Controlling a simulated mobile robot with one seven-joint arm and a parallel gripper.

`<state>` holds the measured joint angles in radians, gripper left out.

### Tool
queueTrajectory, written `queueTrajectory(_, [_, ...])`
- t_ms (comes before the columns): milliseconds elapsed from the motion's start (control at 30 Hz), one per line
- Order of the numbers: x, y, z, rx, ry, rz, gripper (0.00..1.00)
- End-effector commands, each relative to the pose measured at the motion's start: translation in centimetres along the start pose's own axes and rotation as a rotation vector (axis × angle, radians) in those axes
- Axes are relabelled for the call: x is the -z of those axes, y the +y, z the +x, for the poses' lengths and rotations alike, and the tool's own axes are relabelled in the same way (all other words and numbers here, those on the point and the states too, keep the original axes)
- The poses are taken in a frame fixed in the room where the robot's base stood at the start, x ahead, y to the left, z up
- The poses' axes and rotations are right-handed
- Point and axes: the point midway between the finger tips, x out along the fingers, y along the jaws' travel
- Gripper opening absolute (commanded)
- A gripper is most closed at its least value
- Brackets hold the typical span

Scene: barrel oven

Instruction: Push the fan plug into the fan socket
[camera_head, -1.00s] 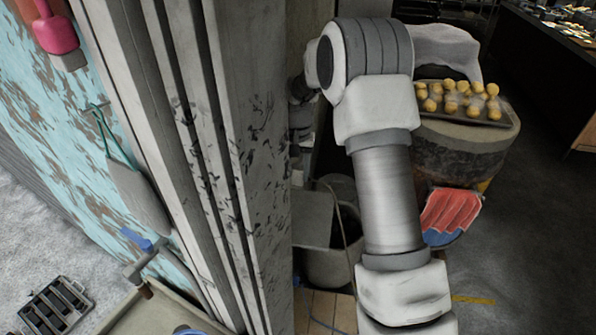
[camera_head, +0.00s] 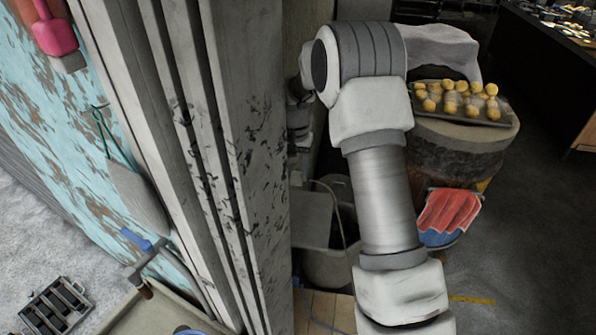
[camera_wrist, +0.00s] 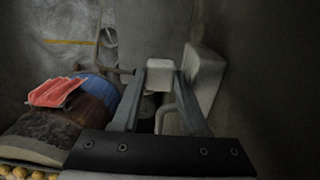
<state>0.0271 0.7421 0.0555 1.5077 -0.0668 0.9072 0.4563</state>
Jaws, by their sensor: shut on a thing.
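In the wrist view my gripper (camera_wrist: 161,78) reaches away from the camera, with its two fingers closing in on a small pale grey block (camera_wrist: 160,65) at their tips. The block appears to be the fan plug, and it is held between the fingertips. I cannot make out its prongs or cable for certain. A larger pale box (camera_wrist: 203,77) shows just right of the fingers; I cannot tell whether it is the fan socket, or whether the plug touches anything. In the head view the gripper and plug are hidden behind the pillar and my arm.
A thick pillar (camera_head: 250,180) stands close left of my arm. A bucket (camera_head: 332,265) stands below.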

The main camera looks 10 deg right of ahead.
Motion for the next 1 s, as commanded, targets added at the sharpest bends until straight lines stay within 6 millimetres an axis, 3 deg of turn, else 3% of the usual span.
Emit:
queueTrajectory(33, [-0.1,-2.2,-0.5,0.033,0.015,-0.013,0.0])
queueTrajectory(500, [-0.1,-2.6,-0.4,0.033,0.014,-0.012,0.0])
queueTrajectory(533, [-0.1,-2.6,-0.4,0.033,0.014,-0.012,0.47])
queueTrajectory(700, [-0.1,-2.6,-0.4,0.033,0.014,-0.011,0.78])
queueTrajectory(1000, [-0.1,-2.1,-2.3,0.03,0.016,-0.01,0.78])
